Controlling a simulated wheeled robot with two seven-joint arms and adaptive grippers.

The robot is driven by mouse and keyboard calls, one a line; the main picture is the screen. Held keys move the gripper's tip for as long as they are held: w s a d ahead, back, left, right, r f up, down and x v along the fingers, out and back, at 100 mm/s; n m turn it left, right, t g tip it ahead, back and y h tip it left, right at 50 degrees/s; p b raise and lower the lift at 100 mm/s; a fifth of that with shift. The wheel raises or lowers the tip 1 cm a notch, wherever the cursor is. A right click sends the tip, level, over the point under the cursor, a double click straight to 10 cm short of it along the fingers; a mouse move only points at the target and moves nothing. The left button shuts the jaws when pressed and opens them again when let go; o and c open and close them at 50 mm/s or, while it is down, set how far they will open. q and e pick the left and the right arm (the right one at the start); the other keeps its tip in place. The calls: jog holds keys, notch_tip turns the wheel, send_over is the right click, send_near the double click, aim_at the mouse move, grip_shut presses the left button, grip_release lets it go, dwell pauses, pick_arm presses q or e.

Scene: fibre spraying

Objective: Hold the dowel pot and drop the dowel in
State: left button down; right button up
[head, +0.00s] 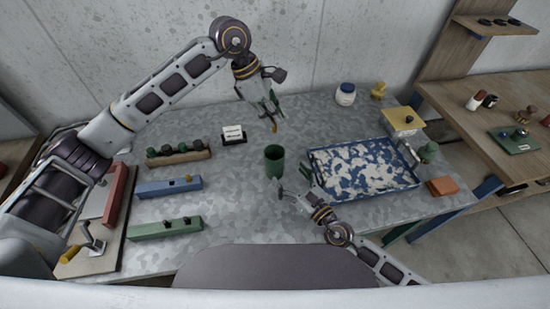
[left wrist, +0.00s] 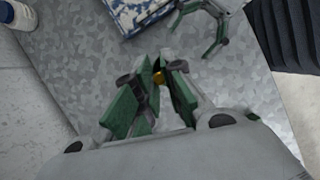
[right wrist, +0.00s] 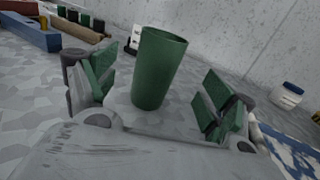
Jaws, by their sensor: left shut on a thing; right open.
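The green dowel pot (head: 274,162) stands upright on the grey table, left of the speckled tray. It also shows in the right wrist view (right wrist: 160,65), ahead of and between the fingers. My right gripper (head: 290,180) is open and low near the pot's front right side; I cannot tell whether it touches it. My left gripper (head: 271,107) is above the table, behind the pot, pointing down. It is shut on a small yellow dowel (head: 274,127), whose end shows below the fingers. In the left wrist view the dowel (left wrist: 158,77) is mostly hidden between the green finger pads.
The tray (head: 414,184) with blue and white speckles lies right of the pot. Wooden, blue and green blocks (head: 168,187) lie to the left. A small card holder (head: 233,136) and a white jar (head: 345,94) stand farther back. The table around the pot is clear.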

jog(key=shift+x, duration=4.5)
jog(key=shift+c, duration=0.3)
jog(key=c, duration=1.1)
pick_arm(q)
send_near(273, 147)
jog(key=shift+s+d+f, duration=0.55)
jog(key=shift+d+f, duration=0.1)
jog(key=shift+f, duration=0.25)
jog(key=shift+s+d+f, duration=0.6)
jog(key=shift+d+f, duration=0.05)
jog(key=shift+f, duration=0.25)
jog(key=shift+s+d+f, duration=0.55)
jog(key=shift+d+f, duration=0.1)
jog(key=shift+f, duration=0.25)
jog(key=c, duration=1.4)
grip_release()
jog(key=shift+c, duration=0.2)
